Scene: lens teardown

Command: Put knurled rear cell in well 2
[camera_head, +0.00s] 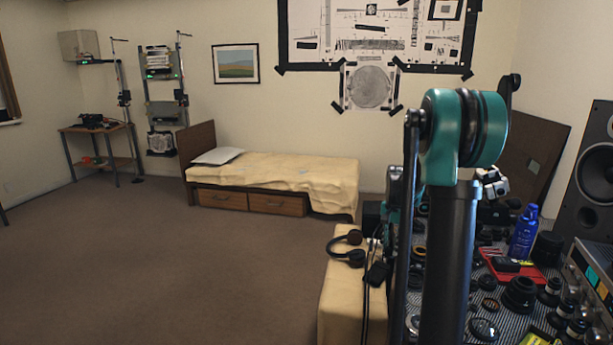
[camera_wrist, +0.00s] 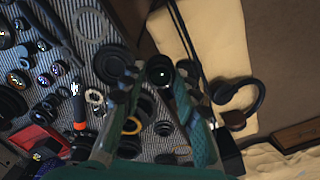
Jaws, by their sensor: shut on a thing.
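My gripper (camera_wrist: 159,78) is shut on a small dark cylindrical part with a shiny lens, which looks like the knurled rear cell (camera_wrist: 160,69). The part sits between the two fingertips, above the edge of the striped mat in the wrist view. Its knurling is too small to make out. Well 2 cannot be picked out in either view. In the head view my own arm covers much of the work table, and the gripper and held part cannot be made out there.
A striped mat (camera_wrist: 96,28) carries many dark rings and lens parts. A red tray (camera_head: 528,277) and a blue bottle (camera_head: 524,232) stand on the table at right. Headphones (camera_head: 347,247) lie on the cream bench (camera_head: 340,302) beside it. Open carpet (camera_head: 200,270) lies left.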

